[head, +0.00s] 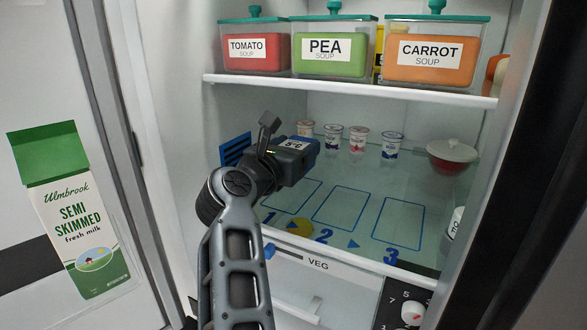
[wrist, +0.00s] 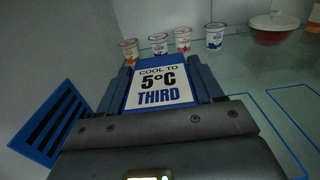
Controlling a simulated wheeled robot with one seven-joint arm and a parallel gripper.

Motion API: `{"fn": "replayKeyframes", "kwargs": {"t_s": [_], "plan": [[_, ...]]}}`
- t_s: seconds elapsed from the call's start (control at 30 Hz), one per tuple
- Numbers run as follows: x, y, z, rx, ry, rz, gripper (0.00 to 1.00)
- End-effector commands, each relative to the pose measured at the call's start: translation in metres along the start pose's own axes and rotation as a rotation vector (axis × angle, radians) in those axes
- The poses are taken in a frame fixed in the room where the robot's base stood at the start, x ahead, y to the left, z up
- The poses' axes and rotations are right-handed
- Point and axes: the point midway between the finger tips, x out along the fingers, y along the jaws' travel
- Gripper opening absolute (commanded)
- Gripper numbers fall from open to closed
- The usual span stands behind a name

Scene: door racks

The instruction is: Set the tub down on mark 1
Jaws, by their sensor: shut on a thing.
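My gripper (head: 285,160) is inside the fridge, shut on a blue tub with a white label reading "COOL TO 5°C THIRD". The tub's label (wrist: 161,86) lies between the two fingers in the wrist view. In the head view its blue side (head: 311,150) shows past the gripper. Mark 1 (head: 308,182) is a blue rectangle on the glass shelf, with a blue 1 in front of it. The gripper and tub are over its back left part, which is hidden. I cannot tell whether the tub touches the shelf.
Mark 2 (head: 341,206) and mark 3 (head: 397,224) are bare. Several small pots (head: 333,138) and a red bowl (head: 451,155) stand behind. A blue vent (head: 235,149) is on the left wall. A shelf (head: 350,90) with soup boxes is above.

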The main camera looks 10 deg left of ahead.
Motion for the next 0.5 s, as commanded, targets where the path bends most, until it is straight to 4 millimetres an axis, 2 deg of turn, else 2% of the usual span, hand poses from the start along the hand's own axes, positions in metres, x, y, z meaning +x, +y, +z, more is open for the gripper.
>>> {"fn": "replayKeyframes", "kwargs": {"t_s": [0.27,0.5], "plan": [[0.0,-0.001,-0.041,-0.004,0.001,0.001,0.23],[0.0,0.004,-0.048,0.0,0.0,0.0,0.23]]}}
